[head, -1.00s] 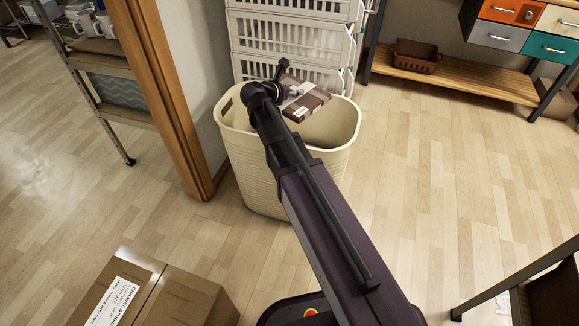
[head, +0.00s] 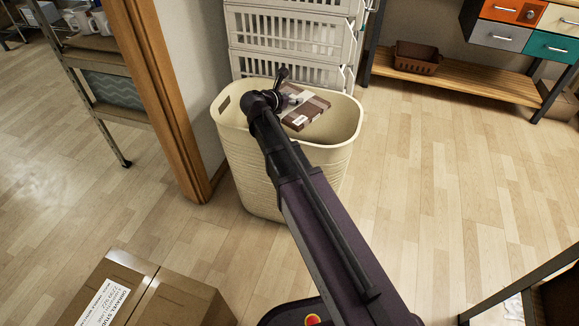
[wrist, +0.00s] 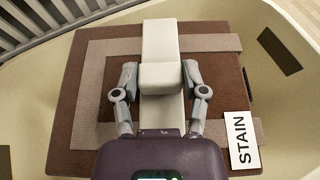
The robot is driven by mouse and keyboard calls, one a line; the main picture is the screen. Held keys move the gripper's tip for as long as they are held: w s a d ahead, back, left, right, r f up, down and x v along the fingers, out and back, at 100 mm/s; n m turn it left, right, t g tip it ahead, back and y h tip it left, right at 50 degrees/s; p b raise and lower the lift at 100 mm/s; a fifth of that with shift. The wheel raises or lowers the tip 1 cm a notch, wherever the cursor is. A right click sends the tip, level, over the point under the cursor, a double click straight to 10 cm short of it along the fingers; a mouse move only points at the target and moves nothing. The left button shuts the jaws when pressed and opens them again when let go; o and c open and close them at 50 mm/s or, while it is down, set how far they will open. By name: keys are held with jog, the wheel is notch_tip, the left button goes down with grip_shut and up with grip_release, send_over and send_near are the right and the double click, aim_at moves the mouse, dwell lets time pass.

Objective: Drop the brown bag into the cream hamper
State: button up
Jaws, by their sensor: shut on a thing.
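The brown bag (head: 308,112) is flat and boxy, with lighter bands and a pale strap; it also fills the middle of the wrist view (wrist: 85,115), with a white "STAIN" label at its right. My gripper (head: 290,97) is shut on the bag; in the wrist view its two grey fingers (wrist: 160,78) stand either side of the pale strap. The cream hamper (head: 240,165) stands upright on the floor. The bag is over or within the hamper's open mouth, with the rim around it in the wrist view. My arm hides part of the hamper's front.
White slatted crates (head: 290,45) are stacked behind the hamper. A wooden door post (head: 160,95) stands at its left. A cardboard box (head: 150,295) is at the lower left. The floor right of the hamper is clear, up to a drawer bench.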

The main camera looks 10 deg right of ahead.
jog(key=o, duration=1.3)
jog(key=shift+c, duration=0.2)
jog(key=shift+r, duration=0.25)
